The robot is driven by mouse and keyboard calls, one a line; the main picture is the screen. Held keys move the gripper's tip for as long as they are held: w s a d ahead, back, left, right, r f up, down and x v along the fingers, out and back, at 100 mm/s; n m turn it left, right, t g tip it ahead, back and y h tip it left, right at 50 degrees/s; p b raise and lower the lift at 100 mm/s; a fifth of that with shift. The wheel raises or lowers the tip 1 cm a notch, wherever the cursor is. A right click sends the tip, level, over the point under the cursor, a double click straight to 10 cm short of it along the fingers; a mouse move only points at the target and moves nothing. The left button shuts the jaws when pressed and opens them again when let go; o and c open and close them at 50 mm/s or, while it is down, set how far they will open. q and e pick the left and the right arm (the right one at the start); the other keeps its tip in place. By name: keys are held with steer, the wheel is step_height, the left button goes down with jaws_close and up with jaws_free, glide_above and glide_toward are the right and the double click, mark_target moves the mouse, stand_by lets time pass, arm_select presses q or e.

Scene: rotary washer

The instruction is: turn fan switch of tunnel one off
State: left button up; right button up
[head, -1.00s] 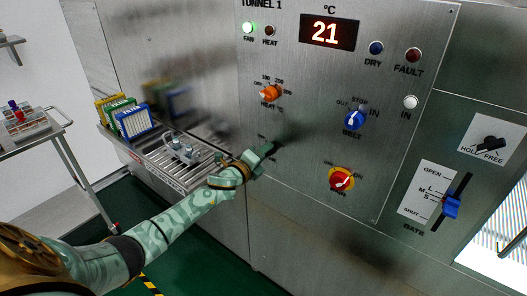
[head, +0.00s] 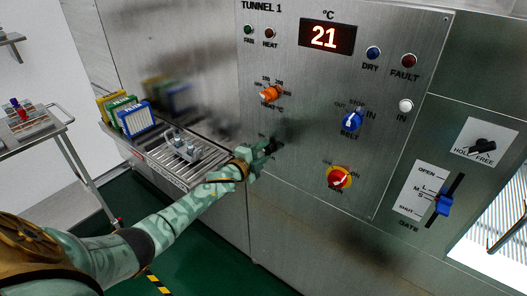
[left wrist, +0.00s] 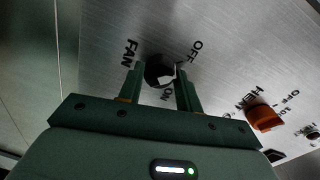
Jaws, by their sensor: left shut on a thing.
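The black fan switch knob (left wrist: 159,70) sits between the two fingers of my left gripper (left wrist: 160,88) in the left wrist view. The FAN, OFF and ON labels show around it, and a pale mark shows on the knob's face. I cannot tell exactly where it points. In the head view my left gripper (head: 266,150) is shut on the knob at the lower left of the TUNNEL 1 panel (head: 300,120). The fan lamp (head: 248,30) above is dark green and unlit. My right gripper is not in view.
The orange heat knob (head: 270,94) is above the fan switch. The blue belt knob (head: 351,120) and the red and yellow knob (head: 339,178) are to the right.

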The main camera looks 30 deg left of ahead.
arm_select(q)
steer(key=shift+f, duration=0.1)
stand_by(0.3)
steer(key=o, duration=1)
steer(key=shift+a, duration=0.1)
steer(key=shift+s, duration=0.15)
steer(key=shift+s, duration=0.3)
steer(key=s, duration=0.5)
steer(key=s+a+p, duration=0.1)
steer(key=s, duration=0.4)
steer(key=s+r+p, duration=0.1)
steer(key=s, duration=0.4)
steer(key=shift+s+a+r, duration=0.1)
steer(key=shift+s+a, duration=0.05)
steer(key=shift+s, duration=0.05)
steer(key=shift+n, duration=0.3)
